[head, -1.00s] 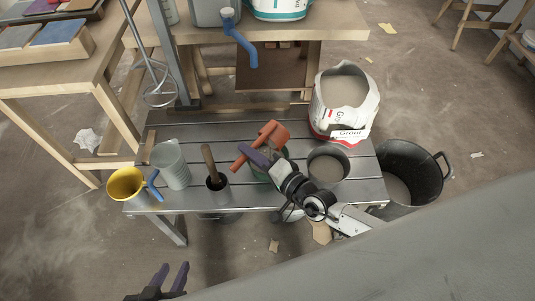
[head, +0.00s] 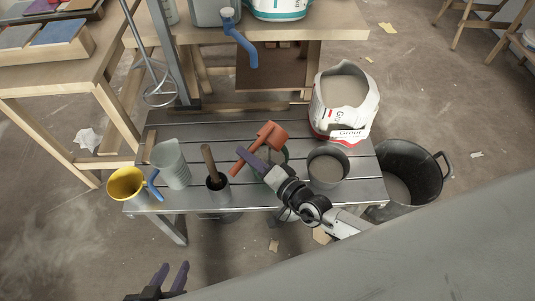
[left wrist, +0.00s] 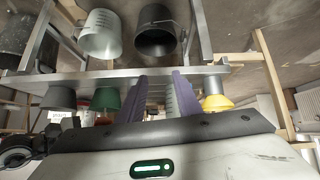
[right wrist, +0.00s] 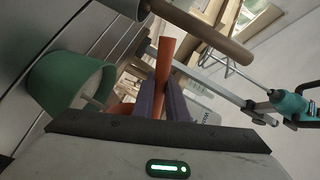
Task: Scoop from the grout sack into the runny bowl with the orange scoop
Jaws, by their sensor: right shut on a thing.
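The orange scoop (head: 271,135) is held above the bench, its cup up and right and its handle down and left. My right gripper (head: 245,155) is shut on its handle, which also shows in the right wrist view (right wrist: 165,60). The grout sack (head: 322,117), open and filled with grey material, stands at the bench's back right. A dark grey bowl (head: 328,179) with grey contents stands in front of it. A green bowl (right wrist: 65,85) is below the scoop, partly hidden in the head view. I cannot tell which bowl is the runny one. My left gripper (head: 173,276) is open and empty, in front of the bench.
On the bench's left stand a yellow bucket (head: 126,184), a clear grey jug (head: 171,165) and a dark pot (head: 217,183) with a wooden handle in it. A black tub (head: 425,178) stands on the floor at the right. A mixer whisk (head: 160,85) hangs behind the bench.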

